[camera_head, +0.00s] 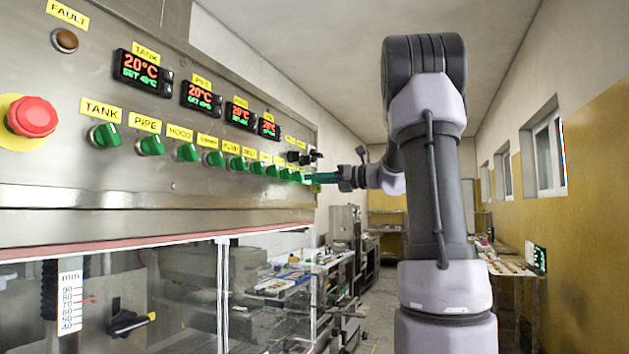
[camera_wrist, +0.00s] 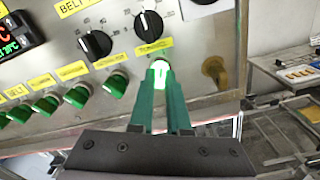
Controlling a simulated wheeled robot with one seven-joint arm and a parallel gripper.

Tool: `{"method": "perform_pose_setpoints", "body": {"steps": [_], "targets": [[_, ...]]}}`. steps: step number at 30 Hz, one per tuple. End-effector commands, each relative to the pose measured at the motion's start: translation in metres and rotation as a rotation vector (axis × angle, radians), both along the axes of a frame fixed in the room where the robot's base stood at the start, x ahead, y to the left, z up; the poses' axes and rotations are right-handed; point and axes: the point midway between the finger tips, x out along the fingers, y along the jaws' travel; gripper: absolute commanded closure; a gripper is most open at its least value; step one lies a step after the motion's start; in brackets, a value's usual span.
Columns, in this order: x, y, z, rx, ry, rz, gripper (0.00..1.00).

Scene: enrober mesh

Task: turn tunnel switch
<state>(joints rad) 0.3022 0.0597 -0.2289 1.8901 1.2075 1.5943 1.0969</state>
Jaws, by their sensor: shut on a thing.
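The tunnel switch is the last green knob at the right end of the row, and it glows bright green in the wrist view (camera_wrist: 159,73). A yellow label (camera_wrist: 154,48) sits right above it, its text too small to read surely. My gripper (camera_wrist: 160,88) has its green fingers shut around this knob. In the head view my gripper (camera_head: 308,179) reaches the far right end of the panel, where the knob is small and mostly hidden by the fingers.
Several other green knobs (camera_wrist: 77,97) run to the left along the steel panel (camera_head: 240,200). Two black dials (camera_wrist: 149,26) sit above the gripper. A red emergency button (camera_head: 32,117) is at the panel's near end. Right of the panel is an open aisle with tables.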

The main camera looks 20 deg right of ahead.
Motion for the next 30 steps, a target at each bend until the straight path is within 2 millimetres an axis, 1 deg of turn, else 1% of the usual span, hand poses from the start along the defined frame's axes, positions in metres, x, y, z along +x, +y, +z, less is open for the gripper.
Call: {"method": "perform_pose_setpoints", "body": {"steps": [18, 30], "targets": [[0.001, -0.0008, -0.0008, -0.397, -0.391, 0.0, 1.0], [0.0014, -0.0011, -0.0008, -0.591, -0.584, 0.0, 1.0]]}}
